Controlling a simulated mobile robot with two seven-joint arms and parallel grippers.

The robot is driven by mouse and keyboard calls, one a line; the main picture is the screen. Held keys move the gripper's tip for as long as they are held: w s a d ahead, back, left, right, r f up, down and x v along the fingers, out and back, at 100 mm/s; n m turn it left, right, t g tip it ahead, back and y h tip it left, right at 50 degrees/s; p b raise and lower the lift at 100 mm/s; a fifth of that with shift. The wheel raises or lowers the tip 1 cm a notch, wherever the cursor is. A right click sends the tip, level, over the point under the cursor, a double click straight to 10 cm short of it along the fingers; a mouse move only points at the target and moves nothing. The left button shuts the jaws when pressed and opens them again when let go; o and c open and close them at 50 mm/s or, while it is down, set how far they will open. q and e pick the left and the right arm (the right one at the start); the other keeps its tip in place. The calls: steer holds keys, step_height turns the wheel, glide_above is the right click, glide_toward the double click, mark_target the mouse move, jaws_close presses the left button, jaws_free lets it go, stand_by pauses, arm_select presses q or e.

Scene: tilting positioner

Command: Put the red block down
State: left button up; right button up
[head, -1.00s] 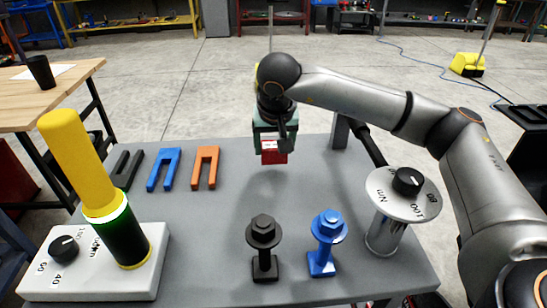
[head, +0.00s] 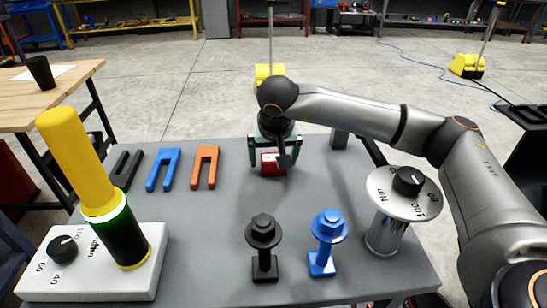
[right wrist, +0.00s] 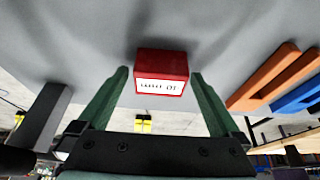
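The red block (head: 270,164) with a white label on its front is on the grey table near its far edge. It also shows in the right wrist view (right wrist: 162,66), against the grey tabletop. My right gripper (head: 272,152) is above and around the block, pointing down. In the right wrist view its two green fingers (right wrist: 160,78) stand either side of the block, with a narrow gap at each side, so it is open. The block's back is hidden by the gripper in the head view. My left gripper is not in view.
Black, blue (head: 163,169) and orange (head: 205,167) forked pieces lie left of the block. In front stand a black bolt (head: 263,233), a blue bolt (head: 327,228) and a dial post (head: 402,192). A yellow-topped post (head: 75,150) leans at front left. The table middle is clear.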

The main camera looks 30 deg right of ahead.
steer(key=p+v, duration=0.1)
steer(key=v, duration=1.1)
steer(key=shift+w+r, duration=0.1)
steer(key=shift+r, duration=0.05)
